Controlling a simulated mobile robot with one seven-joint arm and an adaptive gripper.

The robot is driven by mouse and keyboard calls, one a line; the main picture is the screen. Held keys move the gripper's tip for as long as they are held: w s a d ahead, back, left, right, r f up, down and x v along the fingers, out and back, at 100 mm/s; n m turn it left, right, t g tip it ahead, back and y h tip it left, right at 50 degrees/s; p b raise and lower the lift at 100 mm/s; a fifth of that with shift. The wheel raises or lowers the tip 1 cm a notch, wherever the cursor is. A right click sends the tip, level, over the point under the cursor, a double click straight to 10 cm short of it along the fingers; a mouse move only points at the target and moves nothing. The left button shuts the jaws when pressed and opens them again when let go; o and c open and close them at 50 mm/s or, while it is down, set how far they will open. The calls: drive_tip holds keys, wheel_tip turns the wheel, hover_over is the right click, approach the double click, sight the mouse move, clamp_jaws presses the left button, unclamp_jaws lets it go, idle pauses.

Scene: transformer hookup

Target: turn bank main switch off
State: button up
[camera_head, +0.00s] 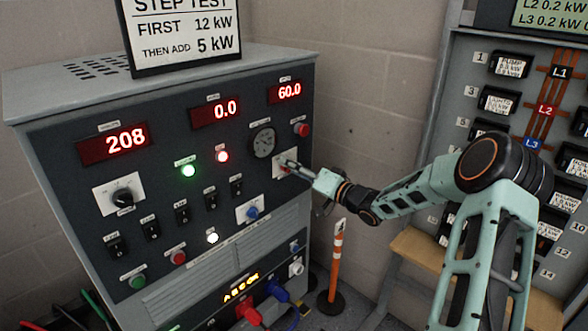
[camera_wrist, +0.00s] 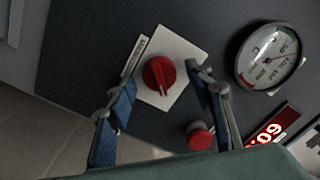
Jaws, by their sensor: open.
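The bank main switch appears to be the red rotary knob (camera_wrist: 158,75) on a square white plate (camera_wrist: 180,47) in the wrist view. A pale ridge runs across the knob's face; the label beside it is too small to read. In the head view its white plate (camera_head: 279,169) is on the right of the dark panel, partly hidden by my gripper (camera_head: 293,167). In the wrist view my gripper (camera_wrist: 162,78) is open, with one blue-padded finger on each side of the knob. The fingers look apart from the knob; I cannot tell the depth gap.
A round gauge (camera_wrist: 270,57) and a red push button (camera_wrist: 200,136) sit near the knob. The cabinet (camera_head: 160,65) shows displays reading 208, 0.0 and 60.0, with green and red lamps lit. An orange post (camera_head: 336,262) and a breaker panel (camera_head: 455,110) stand to the right.

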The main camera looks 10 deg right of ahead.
drive_tip(key=c, duration=1.2)
drive_tip(key=shift+o, duration=0.2)
drive_tip(key=shift+n, duration=0.3)
drive_tip(key=n+b, duration=0.6)
drive_tip(key=n, duration=0.2)
drive_tip(key=n+b, duration=0.7)
drive_tip(key=n, duration=0.2)
drive_tip(key=shift+s+a+f+b, duration=0.1)
drive_tip(key=shift+a+b, duration=0.05)
drive_tip(key=shift+b, duration=0.15)
drive_tip(key=shift+n, duration=0.3)
